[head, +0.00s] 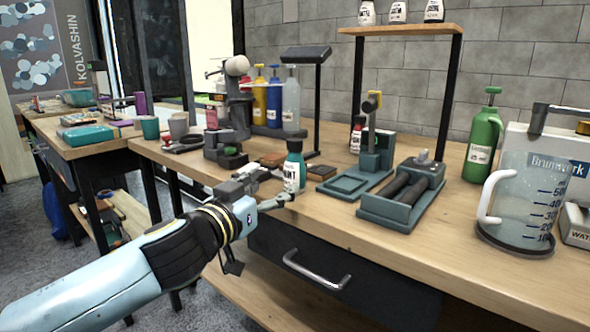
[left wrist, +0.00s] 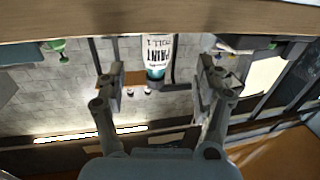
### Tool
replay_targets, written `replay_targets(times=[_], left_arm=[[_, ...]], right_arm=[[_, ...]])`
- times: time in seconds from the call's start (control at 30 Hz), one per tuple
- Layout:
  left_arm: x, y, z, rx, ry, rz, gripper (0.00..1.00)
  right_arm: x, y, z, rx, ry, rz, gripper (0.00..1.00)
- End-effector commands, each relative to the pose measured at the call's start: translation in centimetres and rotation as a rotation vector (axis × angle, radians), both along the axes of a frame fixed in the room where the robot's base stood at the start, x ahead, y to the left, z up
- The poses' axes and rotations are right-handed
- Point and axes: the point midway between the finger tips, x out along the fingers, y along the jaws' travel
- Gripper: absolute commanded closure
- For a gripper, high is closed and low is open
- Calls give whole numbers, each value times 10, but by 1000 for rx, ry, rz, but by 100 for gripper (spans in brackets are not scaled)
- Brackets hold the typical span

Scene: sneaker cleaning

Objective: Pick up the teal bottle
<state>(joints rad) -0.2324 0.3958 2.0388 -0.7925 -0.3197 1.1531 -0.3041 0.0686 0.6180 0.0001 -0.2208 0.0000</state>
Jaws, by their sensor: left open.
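The teal bottle (head: 294,167), with a teal cap and a white paint label, stands upright near the front edge of the wooden workbench (head: 420,235). My left gripper (head: 272,188) is open and empty at the bench's front edge, just left of the bottle. In the left wrist view, which is upside down, the bottle (left wrist: 158,57) shows between the two spread fingers of the left gripper (left wrist: 160,80), a little beyond their tips. My right gripper is not in view.
Right of the bottle are a teal tray with a stand (head: 372,165) and a roller device (head: 405,190). A green bottle (head: 483,140) and a clear jug (head: 525,195) stand further right. Behind are dark blocks (head: 225,145) and a rack of coloured bottles (head: 273,100). A drawer handle (head: 315,268) sticks out below.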

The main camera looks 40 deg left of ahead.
Motion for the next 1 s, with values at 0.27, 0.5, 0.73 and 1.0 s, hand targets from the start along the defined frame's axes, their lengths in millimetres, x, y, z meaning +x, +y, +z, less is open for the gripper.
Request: replay_targets(times=[0.27,0.5,0.73,1.0], left_arm=[[34,4,2,0,1,1,31],[69,1,10,-4,0,2,31],[86,4,5,1,3,1,31],[86,4,4,1,3,0,44]], right_arm=[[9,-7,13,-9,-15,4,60],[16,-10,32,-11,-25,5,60],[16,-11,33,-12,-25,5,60],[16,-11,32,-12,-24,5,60]])
